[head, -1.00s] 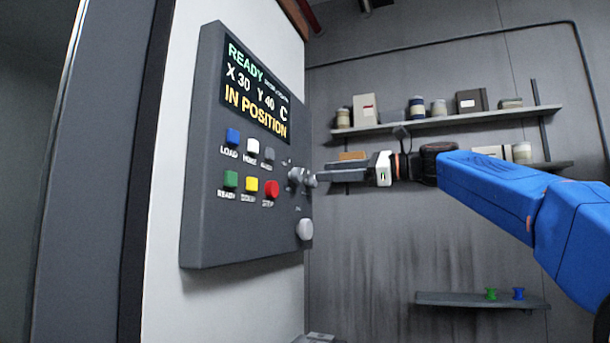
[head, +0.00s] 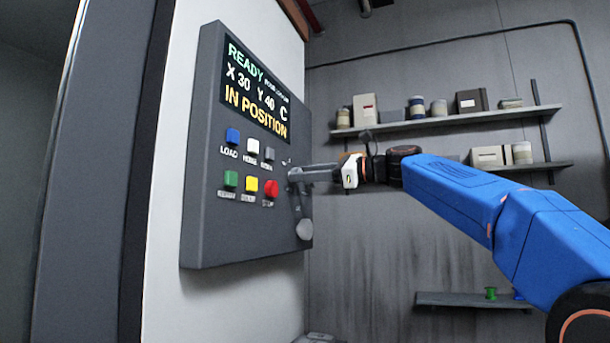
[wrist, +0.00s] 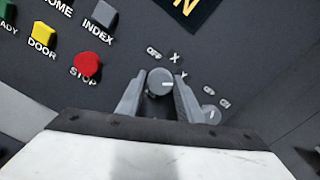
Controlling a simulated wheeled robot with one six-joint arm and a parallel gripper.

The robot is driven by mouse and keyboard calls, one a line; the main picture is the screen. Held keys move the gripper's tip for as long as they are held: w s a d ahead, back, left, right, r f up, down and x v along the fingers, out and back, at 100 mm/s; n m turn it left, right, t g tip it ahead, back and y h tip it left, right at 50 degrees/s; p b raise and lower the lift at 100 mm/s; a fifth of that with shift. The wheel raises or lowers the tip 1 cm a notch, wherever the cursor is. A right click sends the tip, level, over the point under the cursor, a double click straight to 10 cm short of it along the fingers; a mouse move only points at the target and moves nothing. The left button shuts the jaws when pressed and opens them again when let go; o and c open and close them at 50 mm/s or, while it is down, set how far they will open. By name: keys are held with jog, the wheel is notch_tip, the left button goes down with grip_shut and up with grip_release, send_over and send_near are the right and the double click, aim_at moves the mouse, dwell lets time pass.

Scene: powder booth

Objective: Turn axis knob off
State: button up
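The axis knob (wrist: 159,81) is a dark grey round knob with a white pointer mark. It is on the grey control panel (head: 208,215), with labels OFF, X and Y beside it. Its mark points right in the wrist view, about towards the Y. My gripper (head: 296,178) reaches the panel from the right and hides the knob in the head view. In the wrist view my gripper (wrist: 158,86) has one finger on each side of the knob, with narrow gaps showing. It looks open around the knob, not clamped.
A red STOP button (wrist: 86,64) is close left of the fingers. A second, lighter knob (wrist: 210,114) is close to the right finger; it also shows in the head view (head: 304,229). Shelves (head: 455,118) with boxes and jars are behind my arm.

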jog(key=c, duration=0.4)
jog(key=shift+c, duration=0.2)
jog(key=shift+n, duration=0.4)
jog(key=shift+f+n, duration=0.15)
jog(key=shift+n, duration=4.6)
jog(key=shift+f+n, duration=0.15)
jog(key=shift+n, duration=4.6)
